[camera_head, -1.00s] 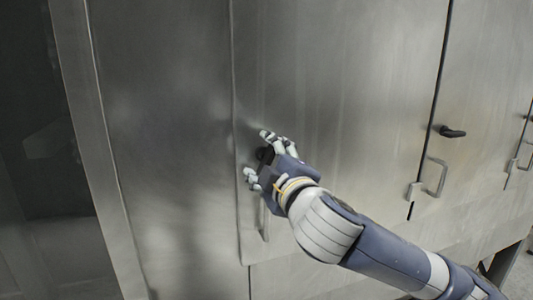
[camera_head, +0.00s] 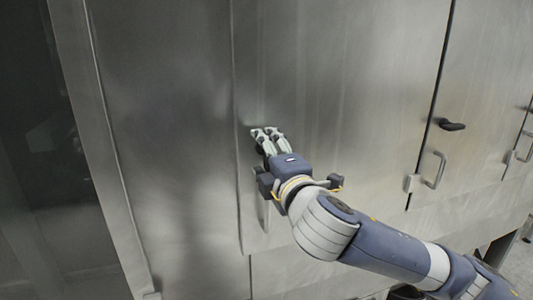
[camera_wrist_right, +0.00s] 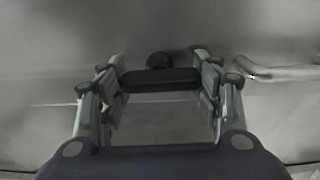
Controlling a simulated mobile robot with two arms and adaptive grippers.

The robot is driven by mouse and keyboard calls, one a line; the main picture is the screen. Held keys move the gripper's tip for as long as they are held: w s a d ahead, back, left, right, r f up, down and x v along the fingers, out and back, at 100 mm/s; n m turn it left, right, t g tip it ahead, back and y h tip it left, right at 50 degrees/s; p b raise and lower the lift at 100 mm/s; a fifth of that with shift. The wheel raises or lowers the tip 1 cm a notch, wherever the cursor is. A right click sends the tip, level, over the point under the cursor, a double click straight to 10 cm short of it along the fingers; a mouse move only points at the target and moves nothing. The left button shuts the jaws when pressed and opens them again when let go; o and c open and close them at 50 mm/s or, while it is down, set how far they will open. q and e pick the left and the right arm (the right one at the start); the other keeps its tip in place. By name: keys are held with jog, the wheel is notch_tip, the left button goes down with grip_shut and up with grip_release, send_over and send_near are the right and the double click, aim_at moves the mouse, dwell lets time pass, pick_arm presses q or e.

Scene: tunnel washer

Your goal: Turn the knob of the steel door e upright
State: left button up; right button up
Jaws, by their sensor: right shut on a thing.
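My right gripper (camera_head: 266,140) is at the steel door (camera_head: 330,100), in front of its left edge. In the right wrist view, the black knob (camera_wrist_right: 160,79) is a bar lying crosswise between the two fingers of the right gripper (camera_wrist_right: 160,90), with its round pivot just beyond it. The fingers are shut on the ends of the bar. In the head view the gripper hides the knob, so its angle on the door cannot be read there. My left gripper is out of view.
The door's handle (camera_head: 266,215) stands below my right gripper, partly covered by it; a handle also shows at the right of the wrist view (camera_wrist_right: 275,73). Another door at the right has a black knob (camera_head: 452,126) and a handle (camera_head: 438,170). A flat steel panel (camera_head: 170,150) lies left.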

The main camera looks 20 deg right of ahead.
jog(key=o, duration=1.1)
